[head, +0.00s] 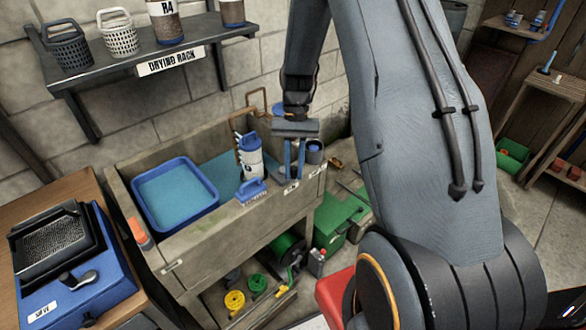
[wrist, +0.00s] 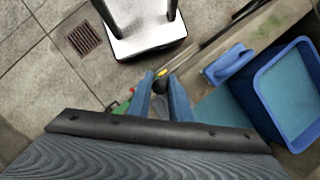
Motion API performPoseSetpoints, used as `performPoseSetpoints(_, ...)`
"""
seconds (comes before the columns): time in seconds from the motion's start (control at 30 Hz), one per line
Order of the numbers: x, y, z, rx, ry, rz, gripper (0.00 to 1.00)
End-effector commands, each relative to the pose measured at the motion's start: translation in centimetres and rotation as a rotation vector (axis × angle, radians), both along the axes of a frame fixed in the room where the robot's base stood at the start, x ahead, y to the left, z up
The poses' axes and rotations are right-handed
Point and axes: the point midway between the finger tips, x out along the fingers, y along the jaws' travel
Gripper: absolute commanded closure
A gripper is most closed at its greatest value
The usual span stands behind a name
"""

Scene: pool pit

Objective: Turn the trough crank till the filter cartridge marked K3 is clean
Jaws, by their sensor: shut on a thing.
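The trough (head: 185,262) stands against the wall. A white filter cartridge (head: 250,160) with blue ends stands upright at its right part; I cannot read its mark or judge how clean it is. My gripper (head: 291,174) points down at the trough's front right edge, right of the cartridge. In the wrist view, its two blue fingers (wrist: 163,88) are closed around a small dark knob (wrist: 161,73), which looks like the crank's handle. The rest of the crank is hidden by the gripper.
A blue tray of water (head: 176,196) sits in the trough's left part; a blue handled piece (head: 250,190) is on the front rim. A grey cup (head: 315,152) stands close right of my gripper. A blue sieve box (head: 75,275) is at left.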

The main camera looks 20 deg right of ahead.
Motion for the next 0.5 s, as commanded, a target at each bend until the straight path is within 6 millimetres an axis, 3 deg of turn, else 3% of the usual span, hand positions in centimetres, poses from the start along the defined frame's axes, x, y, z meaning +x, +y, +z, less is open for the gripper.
performPoseSetpoints(0.23, -0.19, 0.01, -0.06, 0.0, 0.005, 0.0, 1.0)
performPoseSetpoints(0.27, -0.19, 0.01, -0.06, 0.0, 0.005, 0.0, 0.78)
performPoseSetpoints(0.33, -0.19, 0.02, -0.06, 0.001, 0.004, -0.001, 0.67)
performPoseSetpoints(0.5, -0.1, 0.03, -0.03, 0.0, 0.002, -0.001, 0.63)
